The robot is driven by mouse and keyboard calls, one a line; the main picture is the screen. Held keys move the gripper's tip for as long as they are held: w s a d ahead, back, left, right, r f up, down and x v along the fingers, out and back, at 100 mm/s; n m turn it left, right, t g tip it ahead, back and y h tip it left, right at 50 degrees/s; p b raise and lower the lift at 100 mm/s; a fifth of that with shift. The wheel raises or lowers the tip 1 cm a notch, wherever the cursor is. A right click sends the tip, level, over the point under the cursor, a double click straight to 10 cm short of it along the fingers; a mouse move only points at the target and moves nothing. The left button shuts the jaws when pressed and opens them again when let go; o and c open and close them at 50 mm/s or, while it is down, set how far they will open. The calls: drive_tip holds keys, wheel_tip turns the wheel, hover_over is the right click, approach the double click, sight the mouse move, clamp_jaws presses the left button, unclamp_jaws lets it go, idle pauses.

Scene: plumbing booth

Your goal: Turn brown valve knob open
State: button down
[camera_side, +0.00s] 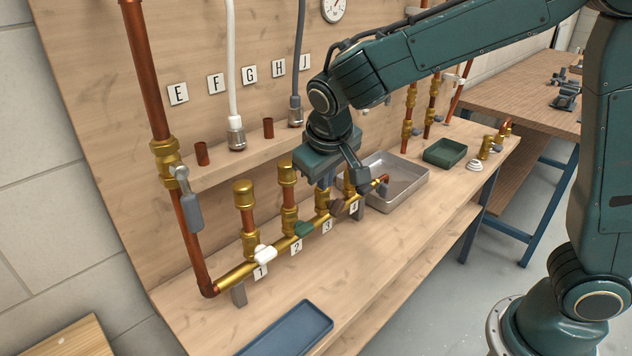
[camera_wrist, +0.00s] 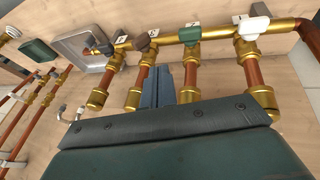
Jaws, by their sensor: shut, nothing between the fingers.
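The brown valve knob (camera_side: 337,207) sits on the brass valve over label 3 on the horizontal manifold. It also shows in the wrist view (camera_wrist: 141,43), left of the green knob. My gripper (camera_wrist: 160,70) is shut and empty. In the wrist view its fingers point toward the manifold, between the risers of valves 2 and 3, with the tips just below and right of the brown knob. I see no clear contact with it. In the side view my gripper (camera_side: 327,181) hangs above and behind the manifold near valve 3, its fingertips partly hidden.
The green knob (camera_side: 304,229) and white knob (camera_side: 265,253) are on valves 2 and 1. A dark knob (camera_wrist: 107,49) is on valve 4. A grey metal tray (camera_side: 408,196) lies beyond the manifold's far end. A blue tray (camera_side: 287,331) lies in front.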

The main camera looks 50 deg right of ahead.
approach(334, 213)
wheel_tip(334, 213, down, 3)
drive_tip(key=w+a, duration=0.1)
drive_tip(key=w, duration=0.1)
drive_tip(key=shift+w+d+f, duration=0.2)
drive_tip(key=shift+d+f, duration=1)
drive_tip(key=shift+f, duration=0.05)
drive_tip(key=shift+f+h, duration=0.25)
drive_tip(key=shift+h, duration=0.15)
drive_tip(key=shift+d+f+h, duration=0.1)
drive_tip(key=shift+f+h, duration=0.1)
drive_tip(key=shift+h, duration=0.2)
drive_tip(key=h, duration=0.3)
drive_tip(key=shift+a+f+n, duration=0.25)
drive_tip(key=shift+f+n, duration=0.15)
drive_tip(key=shift+s+f, duration=0.1)
drive_tip(key=shift+f, duration=0.45)
drive_tip(key=shift+f, duration=0.15)
drive_tip(key=shift+a, duration=0.1)
